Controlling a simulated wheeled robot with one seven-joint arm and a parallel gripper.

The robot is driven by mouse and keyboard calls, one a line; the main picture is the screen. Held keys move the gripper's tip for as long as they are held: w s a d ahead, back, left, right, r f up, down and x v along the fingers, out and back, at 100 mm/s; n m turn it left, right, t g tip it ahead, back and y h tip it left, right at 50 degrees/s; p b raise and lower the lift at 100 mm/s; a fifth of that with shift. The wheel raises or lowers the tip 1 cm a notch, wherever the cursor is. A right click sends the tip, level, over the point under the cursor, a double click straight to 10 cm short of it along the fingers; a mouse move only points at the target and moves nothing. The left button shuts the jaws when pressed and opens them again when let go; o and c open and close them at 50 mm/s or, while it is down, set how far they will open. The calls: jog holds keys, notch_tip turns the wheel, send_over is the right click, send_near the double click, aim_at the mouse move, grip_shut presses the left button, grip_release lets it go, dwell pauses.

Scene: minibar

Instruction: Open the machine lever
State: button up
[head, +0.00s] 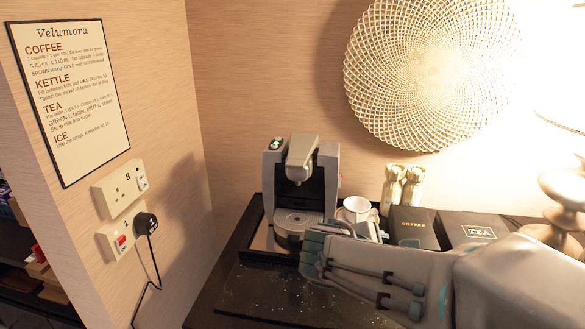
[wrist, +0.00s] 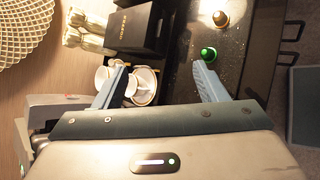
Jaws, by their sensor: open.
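The coffee machine (head: 327,177) stands on a tray against the back wall in the head view. Its grey lever (head: 301,152) sits at the top between two side columns, sloping down at the front; I cannot tell its exact angle. A grey part of the machine (wrist: 55,101) shows at the lower left in the wrist view. My gripper (head: 310,254) is in front of and below the machine, apart from the lever. In the wrist view my gripper (wrist: 158,68) has its fingers spread wide with nothing held. The lever cannot be made out there.
White cups (head: 355,209) stand right of the machine, with two pale bottles (head: 391,187), a coffee box (head: 412,226) and a tea box (head: 476,228) beyond. A green capsule (wrist: 208,53) and a golden capsule (wrist: 220,18) lie on the dark counter. A wall socket with a plug (head: 146,222) is at left.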

jog(key=w+a+r+n+t, duration=0.4)
jog(key=w+a+n+t, duration=0.25)
jog(key=a+n, duration=0.25)
jog(key=n+t+y, duration=0.4)
jog(key=n+y, duration=0.1)
jog(key=n, duration=0.3)
send_near(294, 166)
jog(key=w+p, duration=0.1)
jog(key=w, duration=0.2)
jog(key=w+d+p, duration=0.1)
jog(key=w, duration=0.4)
jog(key=shift+w+d+p, duration=0.35)
jog(key=shift+d+p, duration=0.05)
